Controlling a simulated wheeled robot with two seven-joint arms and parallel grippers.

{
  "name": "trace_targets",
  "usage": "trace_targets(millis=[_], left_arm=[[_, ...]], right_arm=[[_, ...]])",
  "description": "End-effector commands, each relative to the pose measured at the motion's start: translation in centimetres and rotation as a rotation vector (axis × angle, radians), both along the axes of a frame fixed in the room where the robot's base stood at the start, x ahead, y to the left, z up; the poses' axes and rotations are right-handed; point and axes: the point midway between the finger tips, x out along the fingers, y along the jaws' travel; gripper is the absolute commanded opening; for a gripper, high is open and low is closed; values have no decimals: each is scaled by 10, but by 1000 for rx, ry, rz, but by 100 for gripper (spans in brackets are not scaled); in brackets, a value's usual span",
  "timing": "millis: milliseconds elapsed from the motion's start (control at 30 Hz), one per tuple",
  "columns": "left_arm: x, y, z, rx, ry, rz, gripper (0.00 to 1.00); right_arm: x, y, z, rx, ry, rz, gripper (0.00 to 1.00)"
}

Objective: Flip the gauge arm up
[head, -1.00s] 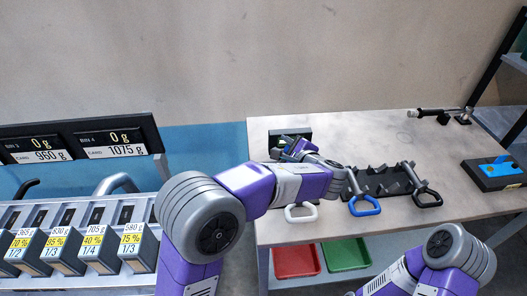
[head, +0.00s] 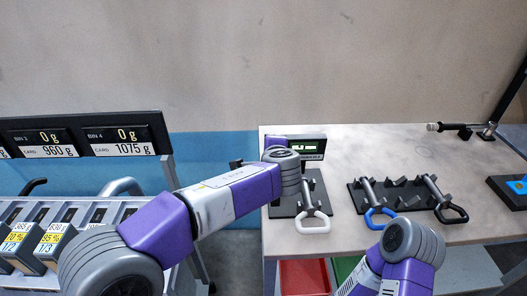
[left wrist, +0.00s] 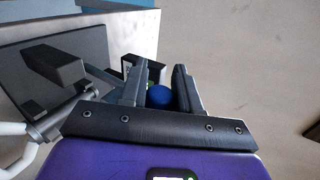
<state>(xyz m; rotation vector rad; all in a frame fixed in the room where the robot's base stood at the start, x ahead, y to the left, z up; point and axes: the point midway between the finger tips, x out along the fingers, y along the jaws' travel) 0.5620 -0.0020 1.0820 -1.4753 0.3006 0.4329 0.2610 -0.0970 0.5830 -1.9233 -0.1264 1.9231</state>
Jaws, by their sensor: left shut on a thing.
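In the left wrist view the two dark fingers of my left gripper (left wrist: 160,82) stand on either side of a round blue knob (left wrist: 159,97), which I take to be the end of the gauge arm. The gripper is shut on it. The rest of the gauge arm is hidden. In the head view a dark gauge box with a lit green display (head: 306,148) stands at the table's back left. My left wrist is just in front of it and hides the fingers and the knob. My right forearm shows at the lower right, but its gripper is not in view.
A white-handled tool (head: 314,221) lies on a dark plate near my left wrist. Blue-handled (head: 380,219) and black-handled (head: 452,214) tools lie on a rack to the right. A rod on a stand (head: 456,128) is at the back right. The table's middle back is clear.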

Motion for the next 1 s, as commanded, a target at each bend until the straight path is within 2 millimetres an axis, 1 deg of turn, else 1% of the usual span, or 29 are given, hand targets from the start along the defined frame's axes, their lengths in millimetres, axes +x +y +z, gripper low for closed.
trace_targets(millis=[100,433,467,500,567,600,867,1000], left_arm=[[-1,-3,-1,-11,1,-8,0],[0,-2,-1,-11,1,-7,0],[0,-2,-1,-11,1,-6,36],[-1,-2,-1,-11,1,-6,42],[0,-2,-1,-11,1,-6,51],[0,-2,0,-10,1,-5,53],[-1,-1,0,-9,0,-4,53],[-12,-3,7,-11,-1,-6,53]], right_arm=[[0,0,-1,0,0,0,58],[0,0,-1,0,0,0,58],[0,0,-1,0,0,0,58],[0,0,-1,0,0,0,58],[0,0,-1,0,0,0,58],[0,0,-1,0,0,0,58],[0,0,-1,0,0,0,58],[0,0,2,0,0,0,58]])
